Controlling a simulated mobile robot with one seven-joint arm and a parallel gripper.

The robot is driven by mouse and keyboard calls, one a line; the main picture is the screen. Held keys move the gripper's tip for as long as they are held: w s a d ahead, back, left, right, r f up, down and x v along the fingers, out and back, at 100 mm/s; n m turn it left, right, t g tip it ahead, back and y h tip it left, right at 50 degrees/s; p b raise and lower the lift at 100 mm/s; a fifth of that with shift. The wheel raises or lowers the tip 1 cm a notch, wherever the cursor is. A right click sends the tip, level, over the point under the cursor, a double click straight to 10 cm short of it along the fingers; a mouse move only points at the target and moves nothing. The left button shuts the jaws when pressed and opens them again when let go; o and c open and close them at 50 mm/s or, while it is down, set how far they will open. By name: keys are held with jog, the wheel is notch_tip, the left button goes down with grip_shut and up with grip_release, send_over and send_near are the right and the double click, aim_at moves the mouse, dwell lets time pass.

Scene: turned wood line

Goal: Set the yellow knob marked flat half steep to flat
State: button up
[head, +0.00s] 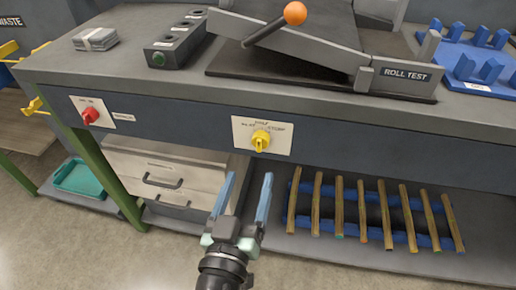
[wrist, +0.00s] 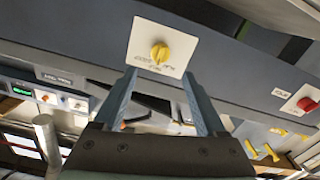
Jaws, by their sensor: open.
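The yellow knob (head: 260,141) sits on a white label plate on the bench's dark front face. Small lettering lies around it, one mark above and one on each side, too blurred to read surely. Its grip looks roughly upright, but I cannot tell which mark it points at. The knob (wrist: 159,52) also shows in the wrist view, where the plate appears upside down. My gripper (head: 250,175) is open and empty, below and in front of the knob, apart from it. In the wrist view, the fingertips (wrist: 159,73) stand either side of the knob's line.
A red knob (head: 90,115) on another white plate is to the left. Above are the bench top (head: 190,85) and a tilted ramp with an orange ball-ended lever (head: 295,13). Below are drawers (head: 165,180) and a rack of wooden spindles (head: 339,205).

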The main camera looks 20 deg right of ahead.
aim_at(258, 147)
jog(key=x, duration=0.9)
grip_shut()
